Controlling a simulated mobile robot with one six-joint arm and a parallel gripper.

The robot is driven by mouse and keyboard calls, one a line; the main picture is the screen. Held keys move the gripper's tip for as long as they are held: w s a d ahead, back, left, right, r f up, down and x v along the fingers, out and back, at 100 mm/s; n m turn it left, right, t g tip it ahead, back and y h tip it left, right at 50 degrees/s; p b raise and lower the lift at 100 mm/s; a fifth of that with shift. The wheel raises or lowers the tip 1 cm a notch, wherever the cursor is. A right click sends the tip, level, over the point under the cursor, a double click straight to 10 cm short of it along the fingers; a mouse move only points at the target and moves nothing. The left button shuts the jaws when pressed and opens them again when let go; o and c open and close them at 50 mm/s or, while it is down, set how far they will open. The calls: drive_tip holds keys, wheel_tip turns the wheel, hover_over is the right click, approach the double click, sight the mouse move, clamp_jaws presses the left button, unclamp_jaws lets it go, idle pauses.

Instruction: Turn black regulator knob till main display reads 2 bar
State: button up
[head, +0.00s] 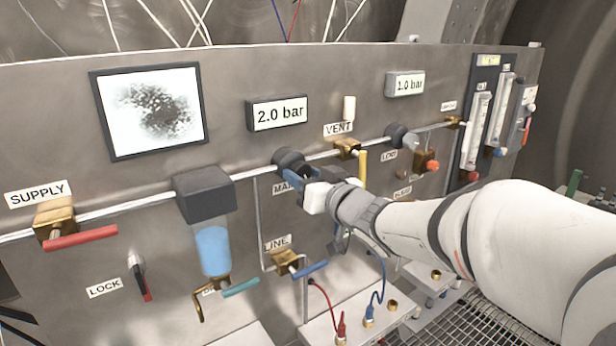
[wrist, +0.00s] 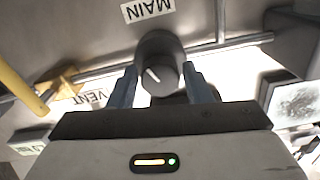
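The black MAIN regulator knob (head: 289,159) sits on the pipe in the middle of the panel. In the wrist view the knob (wrist: 160,70) shows a white pointer line on its face, tilted toward the upper left. My gripper (head: 292,171) reaches it from the right. The main display (head: 278,114) above the knob reads 2.0 bar.
A second display (head: 405,84) reads 1.0 bar above another black knob (head: 397,136). The yellow VENT handle (head: 363,168) is close to the right of my gripper. The blue LINE handle (head: 310,269) is below. The red SUPPLY handle (head: 82,238) is at far left.

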drive_tip(key=c, duration=0.6)
drive_tip(key=shift+f+b, duration=0.1)
drive_tip(key=shift+b, duration=0.25)
drive_tip(key=o, duration=1)
drive_tip(key=shift+c, duration=0.2)
drive_tip(key=shift+s+d, duration=0.1)
drive_tip(key=v, duration=0.7)
drive_tip(key=shift+s+d+b, duration=0.15)
drive_tip(key=shift+s+b, duration=0.1)
drive_tip(key=shift+b, duration=0.2)
